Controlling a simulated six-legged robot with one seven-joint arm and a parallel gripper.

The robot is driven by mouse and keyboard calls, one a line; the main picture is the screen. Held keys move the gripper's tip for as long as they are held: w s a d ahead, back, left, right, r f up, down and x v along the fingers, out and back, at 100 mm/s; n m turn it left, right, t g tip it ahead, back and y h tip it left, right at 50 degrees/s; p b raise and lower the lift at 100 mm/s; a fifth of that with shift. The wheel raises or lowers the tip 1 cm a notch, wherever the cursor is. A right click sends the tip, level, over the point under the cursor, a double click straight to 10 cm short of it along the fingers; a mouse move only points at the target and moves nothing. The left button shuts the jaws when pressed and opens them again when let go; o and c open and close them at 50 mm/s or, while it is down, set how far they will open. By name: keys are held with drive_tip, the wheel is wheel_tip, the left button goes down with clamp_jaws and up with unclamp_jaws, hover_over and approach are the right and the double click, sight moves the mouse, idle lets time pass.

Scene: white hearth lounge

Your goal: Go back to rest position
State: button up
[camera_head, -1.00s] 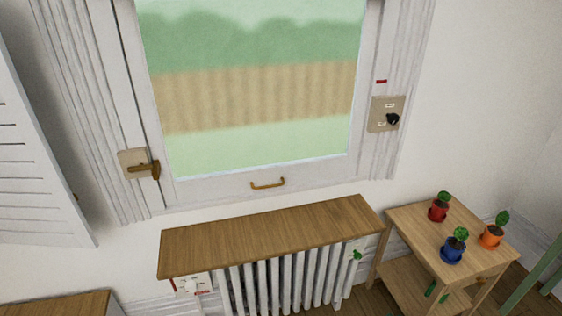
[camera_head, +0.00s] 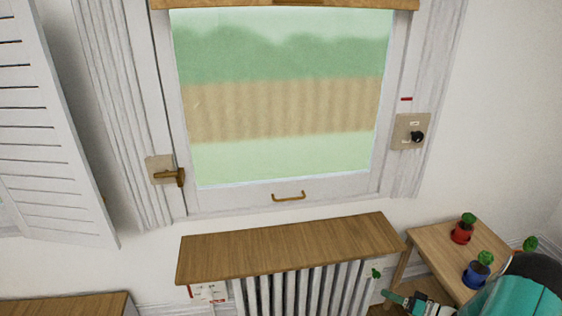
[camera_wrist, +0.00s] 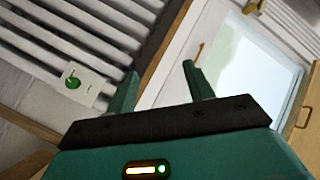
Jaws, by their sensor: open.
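My gripper (camera_wrist: 158,84) shows in the wrist view with its two green fingers spread apart and nothing between them. Beyond the fingers are the radiator, the wooden shelf edge and the window, all tilted in that view. My teal arm enters from the lower right corner and hides part of that table and of the orange pot.
A wooden shelf (camera_head: 290,247) tops the radiator. The small table carries a red pot (camera_head: 461,236) and a blue pot (camera_head: 476,274) with plants. A louvred shutter (camera_head: 50,140) stands at left.

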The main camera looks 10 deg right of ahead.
drive_tip(key=s+a+r+n+g+h, duration=0.25)
drive_tip(key=a+r+g, duration=0.75)
drive_tip(key=a+r, duration=1.15)
drive_tip(key=s+a+r+t+h, duration=0.1)
drive_tip(key=s+a+r+h, duration=0.2)
drive_tip(key=s+r, duration=0.4)
drive_tip(key=s+a+r+t+h, duration=0.2)
drive_tip(key=s+a+r+h, duration=0.1)
drive_tip(key=s+r, duration=0.5)
drive_tip(key=shift+s+a+h, duration=0.25)
drive_tip(key=shift+s+h, duration=0.5)
drive_tip(key=shift+h, duration=0.1)
drive_tip(key=shift+d+r+m, duration=0.1)
drive_tip(key=shift+m, duration=0.25)
